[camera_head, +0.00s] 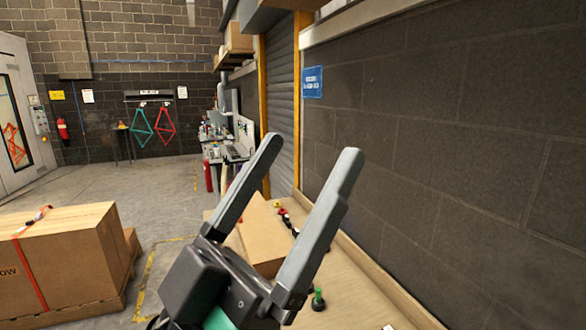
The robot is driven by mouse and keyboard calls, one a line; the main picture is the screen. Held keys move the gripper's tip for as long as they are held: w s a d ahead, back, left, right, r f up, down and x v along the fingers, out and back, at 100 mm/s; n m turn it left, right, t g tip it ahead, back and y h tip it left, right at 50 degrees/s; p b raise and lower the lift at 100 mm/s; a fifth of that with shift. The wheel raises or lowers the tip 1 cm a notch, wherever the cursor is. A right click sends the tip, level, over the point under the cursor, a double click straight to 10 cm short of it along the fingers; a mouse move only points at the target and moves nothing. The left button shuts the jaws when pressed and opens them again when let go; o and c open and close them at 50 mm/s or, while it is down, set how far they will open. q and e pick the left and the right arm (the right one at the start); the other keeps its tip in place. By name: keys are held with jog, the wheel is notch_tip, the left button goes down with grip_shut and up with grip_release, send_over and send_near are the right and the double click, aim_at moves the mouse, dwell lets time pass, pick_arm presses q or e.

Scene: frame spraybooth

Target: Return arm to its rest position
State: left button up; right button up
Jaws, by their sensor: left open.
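My left gripper (306,168) shows large in the head view, reaching up from the bottom middle. Its two long grey fingers are spread wide apart and nothing is between them. It is raised above a tan bench top (350,287) that runs along the dark wall. A brown cardboard box (262,236) on the bench shows behind the fingers and is partly hidden by them. My right gripper is not in the picture.
Small red and black items (285,217) and a green-topped piece (318,299) are on the bench. A large strapped carton (70,260) stands on a pallet at the left. The dark block wall (450,140) bounds the right. Grey floor (150,190) lies open in the middle.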

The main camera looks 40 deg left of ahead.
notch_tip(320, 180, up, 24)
jog(key=p, duration=2.4)
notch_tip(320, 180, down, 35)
jog(key=b, duration=3.5)
